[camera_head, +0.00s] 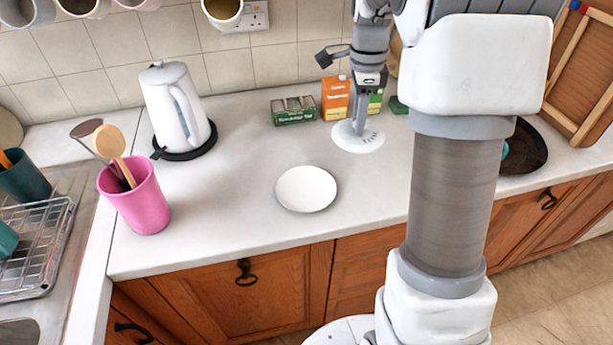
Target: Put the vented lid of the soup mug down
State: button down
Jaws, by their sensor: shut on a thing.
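The vented lid (346,142) is a white round disc with dark slots at its right side. It is at the back of the counter, in front of the orange and green boxes. My gripper (360,122) reaches down from above and is shut on it, near its middle. I cannot tell whether the lid touches the counter or hangs just above it. I see no soup mug that I can make out for sure; my arm hides part of the counter to the right.
A white plate (306,188) lies in front of the lid on the counter (235,215). Boxes (335,98) stand behind the lid. A white kettle (172,105) and a pink utensil pot (142,205) stand left. A dark pan (528,150) is right. Counter between kettle and plate is clear.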

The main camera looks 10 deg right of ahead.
jog(key=shift+w, duration=0.15)
jog(key=shift+s+a+f+b, duration=0.2)
jog(key=shift+s+a+f, duration=0.2)
jog(key=shift+a+f, duration=1.45)
jog(key=shift+s+a+f+b, duration=0.2)
jog(key=shift+s+a+f, duration=0.15)
jog(key=shift+a+f, duration=1.5)
jog(key=shift+s+a+f+b, duration=0.2)
jog(key=shift+s+a+f, duration=0.2)
jog(key=shift+a+f, duration=1.45)
jog(key=shift+a+r, duration=0.15)
jog(key=shift+f+b, duration=0.3)
jog(key=shift+f, duration=0.15)
jog(key=c, duration=0.5)
grip_release()
jog(key=shift+r, duration=0.1)
